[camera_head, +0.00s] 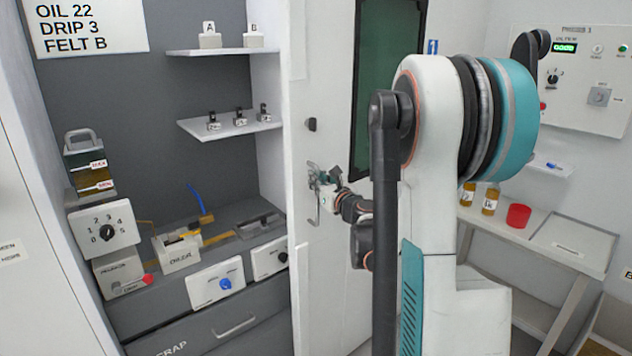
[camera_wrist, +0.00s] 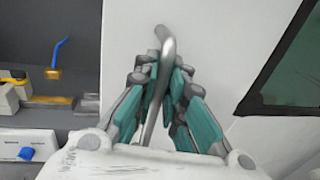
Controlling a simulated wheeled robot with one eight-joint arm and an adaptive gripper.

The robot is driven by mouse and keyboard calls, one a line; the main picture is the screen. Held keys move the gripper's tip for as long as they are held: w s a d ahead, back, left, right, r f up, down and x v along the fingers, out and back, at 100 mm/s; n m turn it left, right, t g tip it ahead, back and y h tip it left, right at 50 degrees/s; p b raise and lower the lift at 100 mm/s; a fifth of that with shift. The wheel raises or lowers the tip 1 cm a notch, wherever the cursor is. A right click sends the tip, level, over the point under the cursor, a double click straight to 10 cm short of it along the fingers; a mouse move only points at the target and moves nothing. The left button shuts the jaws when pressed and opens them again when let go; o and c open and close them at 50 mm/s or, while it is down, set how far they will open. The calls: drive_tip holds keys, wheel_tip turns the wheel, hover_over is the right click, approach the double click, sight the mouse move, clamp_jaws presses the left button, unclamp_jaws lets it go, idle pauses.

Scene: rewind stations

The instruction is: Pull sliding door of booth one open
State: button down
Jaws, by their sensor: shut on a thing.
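The white sliding door (camera_head: 338,130) with a dark green window (camera_head: 388,85) stands at the middle of the head view. Left of it the booth's inside shows. A grey metal bar handle (camera_head: 315,208) is fixed to the door near its left edge. My gripper (camera_head: 322,180) is at the handle. In the wrist view, my gripper (camera_wrist: 165,75) has its teal and grey fingers on both sides of the handle bar (camera_wrist: 163,62), shut on it. The arm hides part of the door's right side in the head view.
Inside the booth are a dial box (camera_head: 104,228), an oil can (camera_head: 90,170), a grey drawer (camera_head: 235,325) and two small shelves (camera_head: 230,125). At right, a bench (camera_head: 560,240) holds bottles and a red cup (camera_head: 518,215), below a wall panel (camera_head: 590,80).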

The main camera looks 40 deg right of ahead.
drive_tip(key=c, duration=1.7)
unclamp_jaws()
drive_tip(key=shift+s, duration=0.1)
drive_tip(key=v, duration=1.1)
drive_tip(key=shift+s+a, duration=0.2)
drive_tip(key=shift+s, duration=0.2)
